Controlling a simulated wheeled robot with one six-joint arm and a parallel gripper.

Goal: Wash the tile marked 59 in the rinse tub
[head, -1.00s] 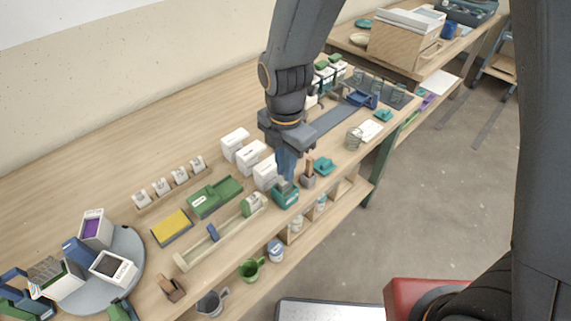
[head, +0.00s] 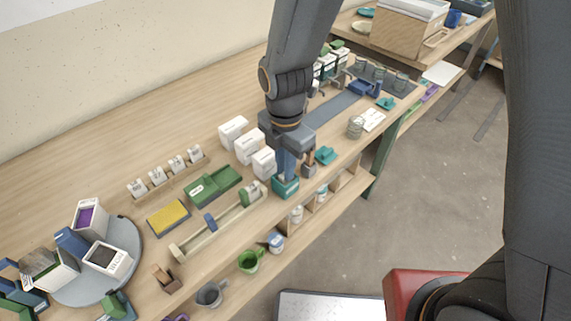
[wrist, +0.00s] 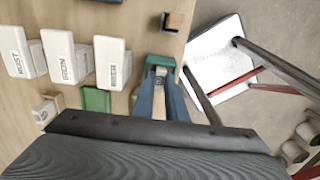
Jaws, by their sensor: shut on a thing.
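My gripper (head: 285,176) points down into a small open teal tub (head: 285,189) near the bench's front edge. In the wrist view my blue fingers (wrist: 161,75) reach inside the rim of the teal tub (wrist: 168,60). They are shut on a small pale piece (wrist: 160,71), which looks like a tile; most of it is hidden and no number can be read. Several small white marked tiles (head: 157,175) stand in a wooden rack at the left; their numbers are too small to read.
White boxes (head: 249,146) stand close left of my gripper. A wooden rail (head: 220,222) and a green tray (head: 212,186) lie nearer. A small wooden block holder (head: 309,168) stands just right of the tub.

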